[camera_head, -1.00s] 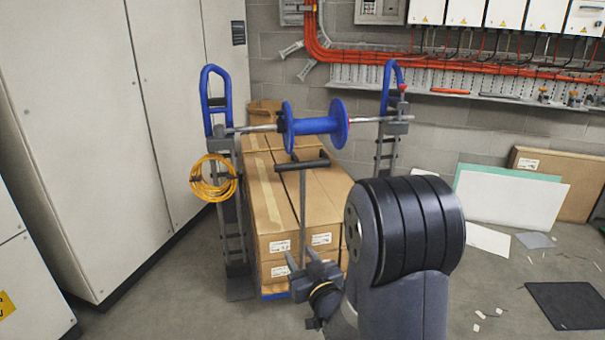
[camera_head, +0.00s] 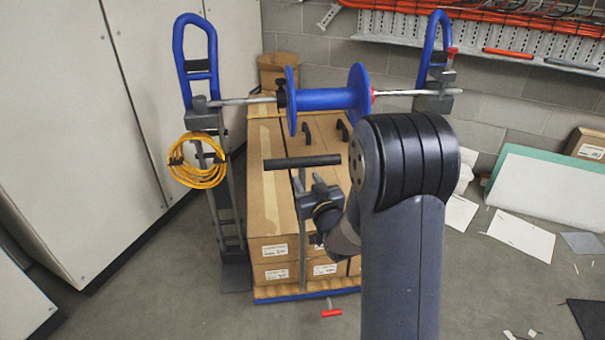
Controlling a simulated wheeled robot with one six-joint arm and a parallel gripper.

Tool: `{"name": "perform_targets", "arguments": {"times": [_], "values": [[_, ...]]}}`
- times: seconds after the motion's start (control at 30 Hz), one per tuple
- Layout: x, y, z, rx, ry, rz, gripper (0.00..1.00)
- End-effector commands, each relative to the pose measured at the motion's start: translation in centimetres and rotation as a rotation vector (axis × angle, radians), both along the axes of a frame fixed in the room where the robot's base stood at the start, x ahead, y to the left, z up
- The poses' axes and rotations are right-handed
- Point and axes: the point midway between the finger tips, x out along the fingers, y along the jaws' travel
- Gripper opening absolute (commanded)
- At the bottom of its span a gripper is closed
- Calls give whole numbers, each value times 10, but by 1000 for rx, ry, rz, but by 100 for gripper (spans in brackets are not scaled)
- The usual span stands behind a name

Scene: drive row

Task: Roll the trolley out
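The trolley is a low flat platform with a blue front edge (camera_head: 285,297), loaded with cardboard boxes (camera_head: 281,215). A dark T-shaped pull handle (camera_head: 302,162) stands at its front on a thin grey post. My gripper (camera_head: 309,187) is close to the post, just below the crossbar. Its two fingers look spread apart. I cannot tell whether they are around the post or in front of it. A small red-tipped lever (camera_head: 331,312) sticks out low at the trolley's front. My arm hides the trolley's right side.
Two upright hand trucks with blue handles, left (camera_head: 197,60) and right (camera_head: 436,50), flank the trolley. A rod with a blue spool (camera_head: 328,98) spans them above the boxes. A yellow cable coil (camera_head: 198,165) hangs on the left one. Grey cabinets (camera_head: 95,120) stand left. Floor in front is clear.

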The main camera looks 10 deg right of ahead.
Motion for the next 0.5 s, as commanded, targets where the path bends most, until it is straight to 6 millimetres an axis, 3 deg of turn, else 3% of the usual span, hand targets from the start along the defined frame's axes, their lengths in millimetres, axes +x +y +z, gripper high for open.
{"name": "perform_targets", "arguments": {"times": [0.2,0.5], "values": [[30,4,-1,0,0,0,39],[41,5,0,0,1,-1,39]]}}
